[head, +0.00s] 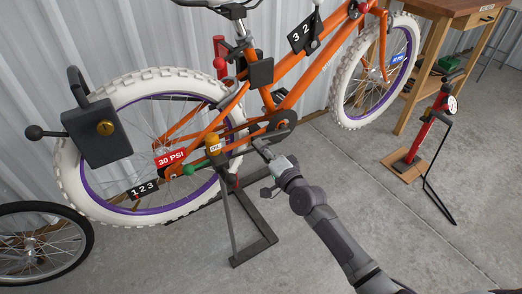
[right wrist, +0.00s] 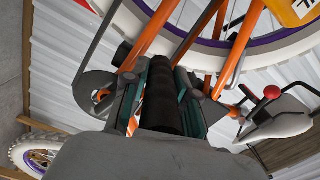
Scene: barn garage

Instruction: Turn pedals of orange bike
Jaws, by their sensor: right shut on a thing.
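The orange bike (head: 300,75) stands on a dark stand, with white tires and purple rims. Its chainring and crank (head: 279,123) show low in the middle of the frame. My right gripper (head: 265,152) is just below the crank in the head view. In the right wrist view, my gripper (right wrist: 160,92) is shut on a black ribbed pedal (right wrist: 160,108), which lies between its two teal-lined fingers. The chainring (right wrist: 97,92) shows left of the fingers there. In the head view the gripped pedal is mostly hidden by the gripper. My left gripper is not in view.
The dark stand (head: 256,250) reaches across the floor below the rear wheel. A black box with a gold knob (head: 97,130) is at the left, above a small wheel (head: 35,245). A red pump (head: 430,120) and a wooden table (head: 440,8) are at the right. Floor between is clear.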

